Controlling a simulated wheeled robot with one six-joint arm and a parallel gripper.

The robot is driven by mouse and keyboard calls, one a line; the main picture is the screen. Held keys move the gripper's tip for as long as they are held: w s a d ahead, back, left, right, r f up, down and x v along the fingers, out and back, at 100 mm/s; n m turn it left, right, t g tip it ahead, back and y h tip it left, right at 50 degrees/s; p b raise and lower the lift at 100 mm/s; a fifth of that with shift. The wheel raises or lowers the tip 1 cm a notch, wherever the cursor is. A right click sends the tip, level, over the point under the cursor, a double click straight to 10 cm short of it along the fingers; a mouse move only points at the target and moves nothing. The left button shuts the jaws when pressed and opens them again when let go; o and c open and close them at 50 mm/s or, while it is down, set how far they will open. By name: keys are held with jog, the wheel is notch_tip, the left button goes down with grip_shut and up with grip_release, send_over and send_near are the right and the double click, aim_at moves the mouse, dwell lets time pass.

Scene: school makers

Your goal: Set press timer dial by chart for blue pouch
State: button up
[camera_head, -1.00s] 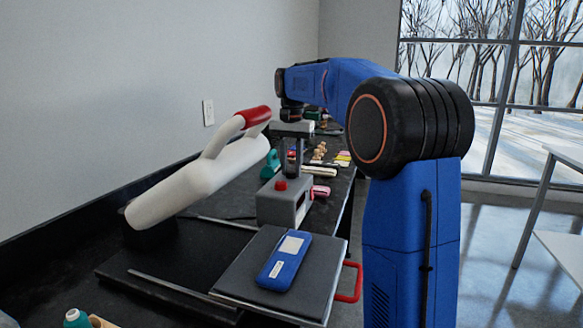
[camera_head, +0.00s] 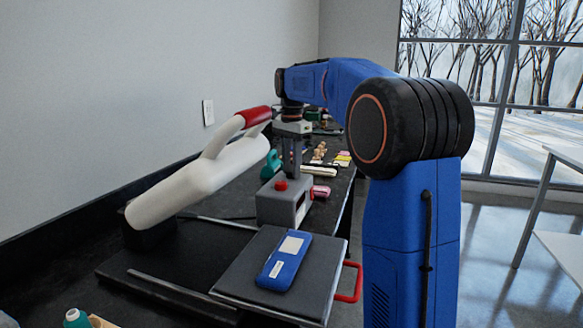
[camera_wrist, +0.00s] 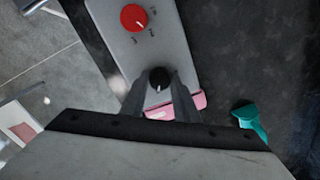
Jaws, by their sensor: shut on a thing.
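The grey timer box (camera_head: 272,209) stands behind the press's dark platen. In the wrist view its top (camera_wrist: 170,45) carries a red dial (camera_wrist: 134,17) with small numbers and a black dial (camera_wrist: 158,76) with a white pointer mark. My gripper (camera_wrist: 159,86) points down at the box and is shut on the black dial, one finger on each side. In the head view my gripper (camera_head: 291,172) is just behind the red dial (camera_head: 280,185), and the black dial is hidden. The blue pouch (camera_head: 285,268), with white labels, lies on the platen (camera_head: 243,267). I cannot make out a chart.
The white press arm (camera_head: 205,180) with a red grip is raised at the left. A red handle (camera_head: 349,283) sticks out at the platen's right. A pink item (camera_head: 320,191) and a teal item (camera_head: 270,165) are near the box. Small items lie farther back.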

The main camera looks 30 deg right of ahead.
jog(key=o, duration=1.1)
jog(key=shift+c, duration=0.2)
notch_tip(320, 180, up, 18)
jog(key=shift+f, duration=0.25)
jog(key=shift+d, duration=0.1)
